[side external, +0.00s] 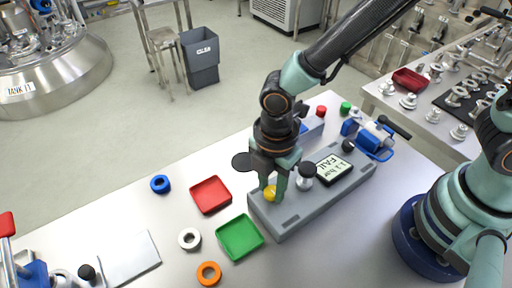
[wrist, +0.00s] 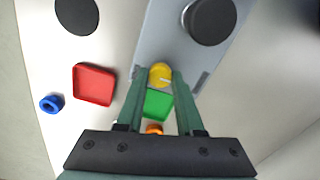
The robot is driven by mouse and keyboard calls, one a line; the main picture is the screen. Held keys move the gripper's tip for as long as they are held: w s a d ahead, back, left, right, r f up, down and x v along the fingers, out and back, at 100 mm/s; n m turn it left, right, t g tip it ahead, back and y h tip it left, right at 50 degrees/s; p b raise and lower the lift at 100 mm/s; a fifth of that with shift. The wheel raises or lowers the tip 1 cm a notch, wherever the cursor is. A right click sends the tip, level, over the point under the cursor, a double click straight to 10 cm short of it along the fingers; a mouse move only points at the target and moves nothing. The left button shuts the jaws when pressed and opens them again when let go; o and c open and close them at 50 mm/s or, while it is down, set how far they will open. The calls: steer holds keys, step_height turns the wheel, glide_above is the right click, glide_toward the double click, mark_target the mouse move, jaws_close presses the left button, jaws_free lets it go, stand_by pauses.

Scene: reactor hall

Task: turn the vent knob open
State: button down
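The yellow knob (side external: 270,194), which I take to be the vent knob, sits at the left end of the grey test unit (side external: 317,207). It also shows in the wrist view (wrist: 160,74), with a pale mark on its face. My gripper (side external: 273,186) points down over it, with one finger on each side. In the wrist view my fingertips (wrist: 159,78) stand apart with the knob between or just beyond them. I cannot tell whether they touch it. My fingers hide part of the knob in the side view.
A black-topped knob (side external: 307,169) stands close right of my gripper, beside a display (side external: 334,169) reading FAIL. A dark disc (side external: 242,162) is at my gripper's left. A red tray (side external: 211,195), a green tray (side external: 240,237) and several rings lie left of the unit.

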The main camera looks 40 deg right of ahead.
steer(key=shift+m, duration=0.3)
steer(key=m, duration=1.1)
steer(key=shift+m, duration=0.3)
steer(key=m, duration=1.4)
steer(key=shift+m, duration=0.3)
